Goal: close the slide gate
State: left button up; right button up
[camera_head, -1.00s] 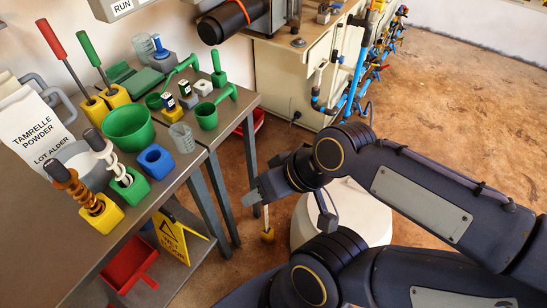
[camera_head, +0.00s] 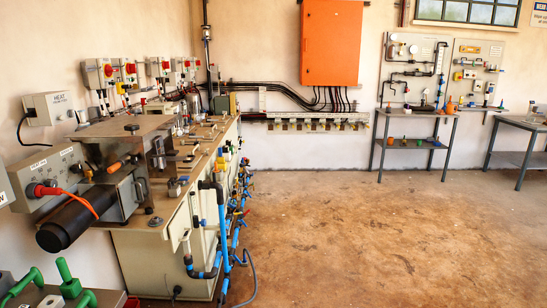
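A metal machine (camera_head: 118,138) stands on the near end of a long bench (camera_head: 150,258) at the left. It has a control box with a red knob (camera_head: 42,190), an orange cord and a black cylinder (camera_head: 67,222) at its front. Small metal plates and fittings (camera_head: 172,160) sit on the bench top beside it. I cannot tell which part is the slide gate, or whether it is open or shut. Neither of my grippers is in view.
Blue pipes (camera_head: 222,230) run down the bench's right side. Green tools (camera_head: 68,278) are at the bottom left. An orange wall cabinet (camera_head: 331,42), a shelf unit (camera_head: 415,146) and a table (camera_head: 520,157) stand at the back. The brown floor (camera_head: 370,235) is clear.

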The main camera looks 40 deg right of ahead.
aim_at(176, 158)
jog(key=z, duration=0.75)
